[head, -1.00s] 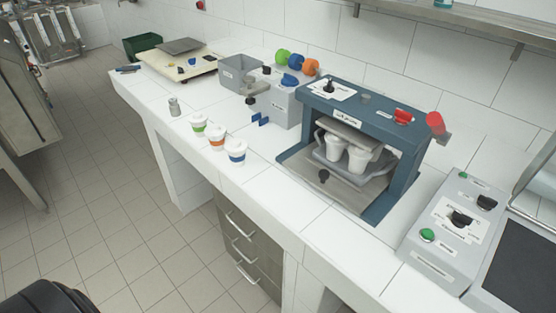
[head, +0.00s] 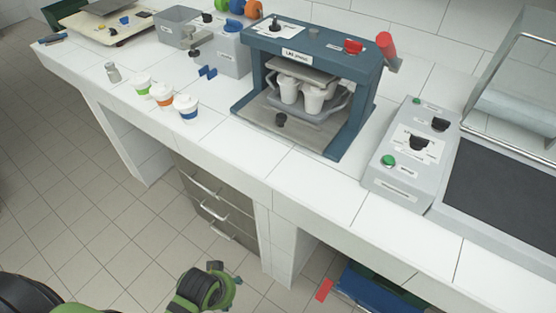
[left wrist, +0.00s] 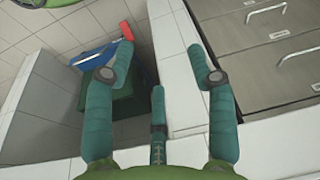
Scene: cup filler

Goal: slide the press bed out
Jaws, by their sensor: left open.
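The blue lid press (head: 318,52) stands on the white counter. A grey tray with white cups (head: 314,98) sits in the press above the bed, under the pressing plate. My left gripper (head: 222,280) is low in front of the counter, well below and apart from the press. In the left wrist view its teal fingers (left wrist: 165,75) are spread and empty. My right gripper is in neither view.
Cups with green, orange and blue bands (head: 162,94) stand left of the press. A grey control box (head: 408,150) stands to its right. Drawers with bar handles (head: 216,205) are below the counter. A blue bin with a red part (head: 365,288) is under it.

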